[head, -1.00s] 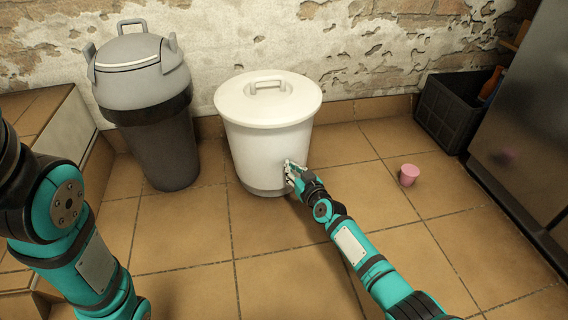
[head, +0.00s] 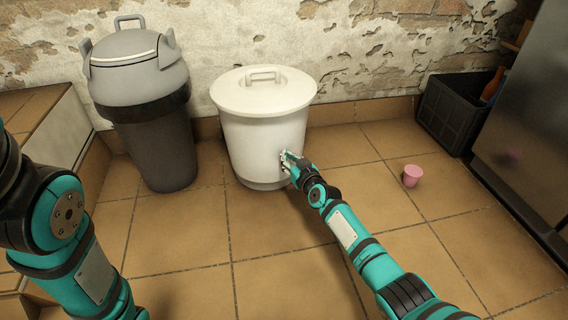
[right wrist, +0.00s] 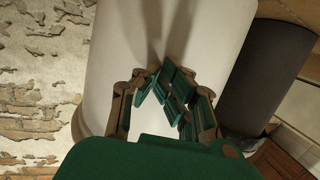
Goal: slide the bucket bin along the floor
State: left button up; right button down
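The white bucket bin (head: 262,135) stands upright on the tiled floor near the wall, with its lid (head: 240,97) on. My right gripper (head: 286,158) is at the lower right side of the bin, seemingly touching it. In the right wrist view the gripper's fingers (right wrist: 163,80) lean together at the tips with nothing seen between them, in front of the white bin wall (right wrist: 215,45). Whether the tips press on the bin is hard to tell. Of my left arm only links show at the left edge; its gripper is out of view.
A grey lidded bin (head: 155,145) stands close to the left of the white bin. A pink cup (head: 412,176) is on the floor to the right. A dark crate (head: 449,115) and a dark cabinet (head: 530,120) are at the right. The floor in front is clear.

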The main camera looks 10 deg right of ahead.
jog(key=x, duration=0.3)
jog(key=shift+w+d+r+b, duration=0.1)
jog(key=shift+w+r+b, duration=0.15)
jog(key=shift+b, duration=0.15)
jog(key=shift+w+d, duration=0.2)
jog(key=shift+w, duration=0.25)
